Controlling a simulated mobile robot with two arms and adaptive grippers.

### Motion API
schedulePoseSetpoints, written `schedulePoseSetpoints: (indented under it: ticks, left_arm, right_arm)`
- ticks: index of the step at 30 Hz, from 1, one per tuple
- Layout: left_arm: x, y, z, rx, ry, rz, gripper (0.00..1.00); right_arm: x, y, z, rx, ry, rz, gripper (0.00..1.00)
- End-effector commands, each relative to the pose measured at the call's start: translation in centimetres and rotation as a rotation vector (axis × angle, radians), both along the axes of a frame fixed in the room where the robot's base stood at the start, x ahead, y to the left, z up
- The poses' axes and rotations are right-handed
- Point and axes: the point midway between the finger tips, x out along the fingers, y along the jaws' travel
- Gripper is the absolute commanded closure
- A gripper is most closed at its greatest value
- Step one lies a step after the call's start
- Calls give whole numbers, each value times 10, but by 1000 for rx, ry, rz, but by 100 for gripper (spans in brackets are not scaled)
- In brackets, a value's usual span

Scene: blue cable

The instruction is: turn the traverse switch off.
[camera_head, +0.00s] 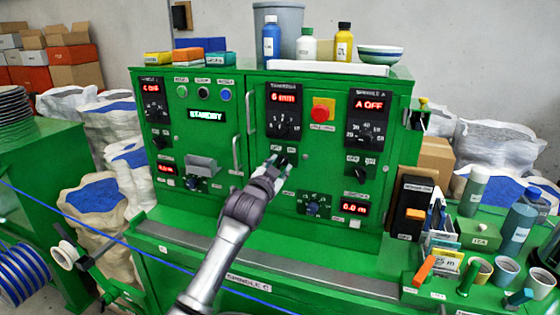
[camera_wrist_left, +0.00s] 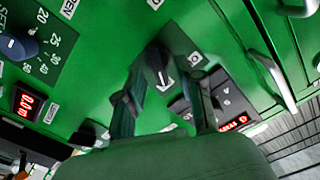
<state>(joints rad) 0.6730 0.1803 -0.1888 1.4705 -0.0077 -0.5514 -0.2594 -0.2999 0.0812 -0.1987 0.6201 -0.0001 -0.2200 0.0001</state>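The traverse panel (camera_head: 284,108) is in the middle of the green cabinet in the head view, with a red "6 mm" display and a dial. Below it is a black rotary switch (camera_head: 285,158), partly hidden by my left gripper (camera_head: 272,166). In the left wrist view the black switch knob (camera_wrist_left: 157,56) is close ahead of my left gripper (camera_wrist_left: 165,78), with small labels beside it. The two fingers stand apart around the near side of the knob. I cannot tell whether they touch it. My right gripper is not in view.
The spindle A panel (camera_head: 368,112), reading "A OFF", is to the right. A red emergency button (camera_head: 321,113) on yellow sits between the panels. Silver door handles (camera_head: 251,104) stick out. A blue cable (camera_head: 150,252) crosses the front. Bottles and cups crowd the right bench.

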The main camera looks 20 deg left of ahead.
Motion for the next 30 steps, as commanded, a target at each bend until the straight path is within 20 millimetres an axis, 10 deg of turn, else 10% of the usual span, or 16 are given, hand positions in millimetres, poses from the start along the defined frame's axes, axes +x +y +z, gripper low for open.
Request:
schedulePoseSetpoints:
  ticks: [14, 21, 30]
  left_arm:
    - [13, -1, 0, 0, 0, -1, 62]
    - [13, -1, 0, 0, 0, -1, 100]
    - [13, -1, -1, -8, 1, -1, 100]
  right_arm:
    - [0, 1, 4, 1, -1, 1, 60]
    - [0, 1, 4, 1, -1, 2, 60]
    - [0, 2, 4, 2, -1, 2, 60]
